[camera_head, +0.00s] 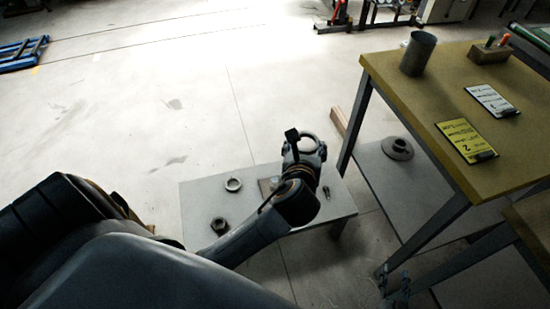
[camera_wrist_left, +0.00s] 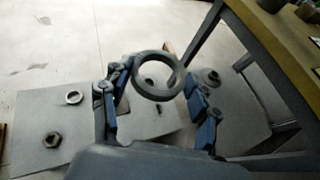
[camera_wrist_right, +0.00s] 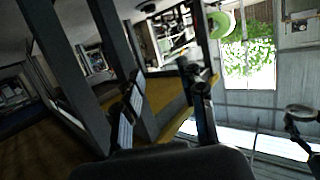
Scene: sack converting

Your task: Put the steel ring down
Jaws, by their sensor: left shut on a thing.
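My left gripper (camera_head: 305,150) is shut on the large steel ring (camera_wrist_left: 158,96). In the left wrist view the ring sits between the two fingertips, with open space seen through it. The gripper and ring are over the far right part of a low grey table (camera_head: 200,200); the height above it is hard to tell. The held ring also shows in the right wrist view (camera_wrist_right: 300,107), at the right edge. My right gripper (camera_wrist_right: 163,78) shows only in its own wrist view. Its fingers are apart with nothing between them.
On the low table lie a smaller ring (camera_head: 233,184), a dark hex nut (camera_head: 219,225) and small hardware (camera_head: 326,192). A flanged part (camera_head: 397,148) rests on a grey surface to the right. A yellow-topped workbench (camera_head: 430,100) with a metal cup (camera_head: 418,54) stands at right.

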